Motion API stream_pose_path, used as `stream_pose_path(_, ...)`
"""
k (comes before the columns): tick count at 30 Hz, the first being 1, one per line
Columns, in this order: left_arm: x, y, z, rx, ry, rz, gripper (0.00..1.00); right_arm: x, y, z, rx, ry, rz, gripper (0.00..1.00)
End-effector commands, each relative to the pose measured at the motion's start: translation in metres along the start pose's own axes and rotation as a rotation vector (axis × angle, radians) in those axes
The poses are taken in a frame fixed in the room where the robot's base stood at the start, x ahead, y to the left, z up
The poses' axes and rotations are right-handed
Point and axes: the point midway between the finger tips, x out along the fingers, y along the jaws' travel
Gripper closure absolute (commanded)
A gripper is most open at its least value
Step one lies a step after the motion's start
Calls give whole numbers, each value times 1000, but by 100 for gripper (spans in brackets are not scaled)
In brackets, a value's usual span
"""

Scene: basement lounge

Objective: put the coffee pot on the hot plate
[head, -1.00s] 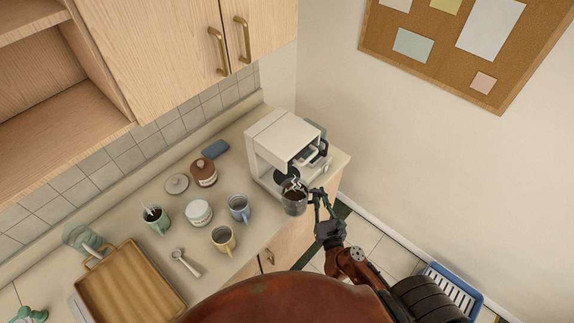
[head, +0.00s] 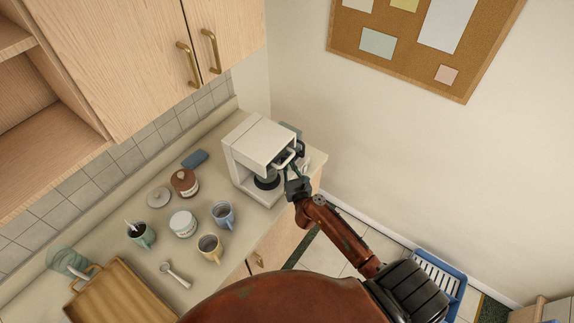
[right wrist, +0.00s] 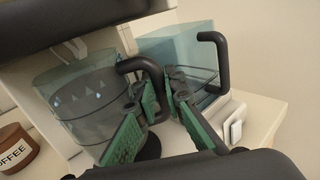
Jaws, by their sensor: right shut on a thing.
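The coffee pot (right wrist: 78,105) is clear bluish glass with a black handle (right wrist: 148,72), seen in the right wrist view. My right gripper (right wrist: 160,105) is shut on the handle with its green fingers. In the head view my right gripper (head: 291,172) is at the right front of the white coffee maker (head: 258,143). The pot is largely hidden there by the machine's top. The black hot plate (head: 266,183) shows in part under that top. Part of a black disc also shows low beside the pot in the wrist view; I cannot tell whether they touch. My left gripper is out of view.
A blue translucent tank (right wrist: 178,55) with a black handle is beside the pot in the wrist view. A wall rises behind the machine.

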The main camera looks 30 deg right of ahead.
Motion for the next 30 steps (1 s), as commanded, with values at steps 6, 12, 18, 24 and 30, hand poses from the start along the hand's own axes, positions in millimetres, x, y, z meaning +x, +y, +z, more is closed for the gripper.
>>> stream_pose_path(6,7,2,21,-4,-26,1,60,0,0,-26,2,0,-1,100)
stream_pose_path(12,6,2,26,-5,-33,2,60,0,0,-26,1,-1,0,100)
stream_pose_path(18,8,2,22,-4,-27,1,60,0,0,-30,1,-1,0,100)
stream_pose_path(24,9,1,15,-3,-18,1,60,-1,0,-32,-1,2,0,81)
stream_pose_path(30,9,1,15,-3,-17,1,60,-1,0,-32,-1,2,0,73)
